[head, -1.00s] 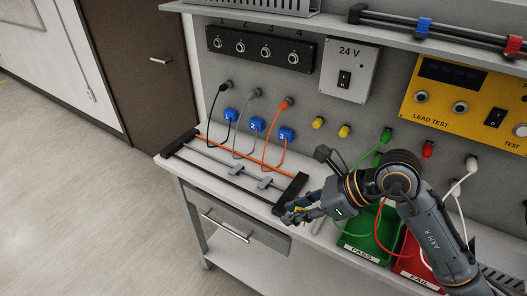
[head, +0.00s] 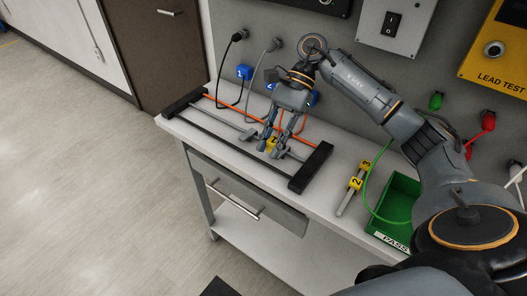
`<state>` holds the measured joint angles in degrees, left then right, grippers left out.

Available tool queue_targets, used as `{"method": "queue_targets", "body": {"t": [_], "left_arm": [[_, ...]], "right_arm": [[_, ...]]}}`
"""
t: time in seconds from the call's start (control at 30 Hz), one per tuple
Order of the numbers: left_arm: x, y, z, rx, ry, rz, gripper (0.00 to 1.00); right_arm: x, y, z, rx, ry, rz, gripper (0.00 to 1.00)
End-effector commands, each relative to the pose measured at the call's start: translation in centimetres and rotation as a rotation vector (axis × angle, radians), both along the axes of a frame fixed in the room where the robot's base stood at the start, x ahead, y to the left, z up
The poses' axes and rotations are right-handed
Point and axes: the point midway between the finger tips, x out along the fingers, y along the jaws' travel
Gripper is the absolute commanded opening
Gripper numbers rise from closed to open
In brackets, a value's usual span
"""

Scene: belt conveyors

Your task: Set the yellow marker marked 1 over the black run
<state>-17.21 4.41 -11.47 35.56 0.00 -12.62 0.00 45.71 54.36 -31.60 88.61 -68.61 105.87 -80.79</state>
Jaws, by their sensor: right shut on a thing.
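My right gripper (head: 271,142) points down over the rack, shut on a small yellow marker (head: 271,145) with a dark mark too small to read surely. The rack holds an orange run (head: 222,104) at the back, a grey run (head: 217,119) with grey clips in the middle, and a black run (head: 222,145) along the front. The marker shows between the clips, behind the black run in the picture; its height above the rack is hard to tell. My left gripper is not in view.
Yellow markers 2 (head: 356,182) and 3 (head: 365,166) sit on a short grey rail right of the rack. A green PASS bin (head: 398,200) stands further right. Blue tags and leads (head: 243,72) hang behind the rack. A black end block (head: 311,168) closes its right end.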

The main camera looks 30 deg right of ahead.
Motion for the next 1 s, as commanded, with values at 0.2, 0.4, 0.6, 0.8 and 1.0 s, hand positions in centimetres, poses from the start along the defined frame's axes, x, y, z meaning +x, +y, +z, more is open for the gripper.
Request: {"method": "queue_targets", "body": {"t": [0.2,0.4,0.6,0.8,1.0], "left_arm": [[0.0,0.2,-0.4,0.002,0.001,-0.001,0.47],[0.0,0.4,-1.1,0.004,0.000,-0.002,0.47],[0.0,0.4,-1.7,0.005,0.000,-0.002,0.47],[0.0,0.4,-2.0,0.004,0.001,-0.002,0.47],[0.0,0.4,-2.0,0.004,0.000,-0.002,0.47]], "right_arm": [[0.0,0.0,-1.0,0.000,0.002,0.003,0.10],[-0.1,0.0,-3.0,0.000,0.003,0.001,0.10],[-0.1,0.0,-5.3,0.000,0.003,0.001,0.10],[0.0,0.0,-6.6,0.000,0.001,0.001,0.10],[0.0,0.0,-6.8,0.000,0.001,0.001,0.10]]}}
